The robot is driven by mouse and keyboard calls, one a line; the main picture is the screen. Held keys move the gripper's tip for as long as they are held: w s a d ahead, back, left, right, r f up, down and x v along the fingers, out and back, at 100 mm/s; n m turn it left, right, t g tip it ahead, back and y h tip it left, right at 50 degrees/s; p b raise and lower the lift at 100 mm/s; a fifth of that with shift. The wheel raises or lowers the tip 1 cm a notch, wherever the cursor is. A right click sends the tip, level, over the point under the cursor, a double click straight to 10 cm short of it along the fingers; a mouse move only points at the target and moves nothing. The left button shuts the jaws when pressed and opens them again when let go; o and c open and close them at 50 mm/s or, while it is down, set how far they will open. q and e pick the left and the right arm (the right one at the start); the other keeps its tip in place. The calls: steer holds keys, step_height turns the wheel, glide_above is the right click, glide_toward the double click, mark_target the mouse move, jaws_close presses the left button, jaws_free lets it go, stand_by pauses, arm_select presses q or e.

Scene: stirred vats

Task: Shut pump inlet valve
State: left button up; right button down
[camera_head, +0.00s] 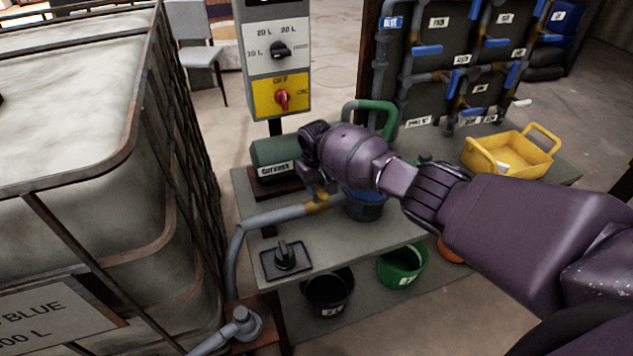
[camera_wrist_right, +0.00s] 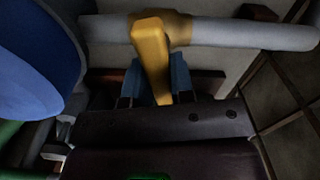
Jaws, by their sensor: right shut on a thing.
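The inlet valve is a brass-coloured body (camera_head: 318,205) on the grey pipe (camera_head: 275,217) in front of the green pump (camera_head: 275,152). In the right wrist view its yellow lever (camera_wrist_right: 151,58) runs from the brass body (camera_wrist_right: 178,28) towards my gripper, roughly across the pipe in the picture. My right gripper (camera_wrist_right: 155,85) is shut on the lever, with a blue fingertip on each side. In the head view my right gripper (camera_head: 322,188) is over the valve, and my wrist hides part of the pump and pipe. My left gripper is not in view.
A blue bucket (camera_head: 365,208) stands close to the gripper. A control box (camera_head: 278,62) with a red switch rises behind the pump. A large tank (camera_head: 85,170) stands left. A yellow basket (camera_head: 508,153) sits right, and buckets (camera_head: 402,263) stand below the bench.

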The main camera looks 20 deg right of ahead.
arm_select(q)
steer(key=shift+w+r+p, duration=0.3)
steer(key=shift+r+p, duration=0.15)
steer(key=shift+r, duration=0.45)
arm_select(e)
steer(key=shift+m, duration=1.1)
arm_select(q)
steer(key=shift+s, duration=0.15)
arm_select(e)
steer(key=c, duration=1)
jaws_free()
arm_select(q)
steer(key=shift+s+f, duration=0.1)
arm_select(e)
step_height(320, 180, up, 9)
steer(key=shift+r+p, duration=0.2)
steer(key=shift+p, duration=1.05)
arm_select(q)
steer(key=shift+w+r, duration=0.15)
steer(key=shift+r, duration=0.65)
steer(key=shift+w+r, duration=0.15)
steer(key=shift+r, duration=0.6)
arm_select(e)
steer(key=shift+r, duration=0.7)
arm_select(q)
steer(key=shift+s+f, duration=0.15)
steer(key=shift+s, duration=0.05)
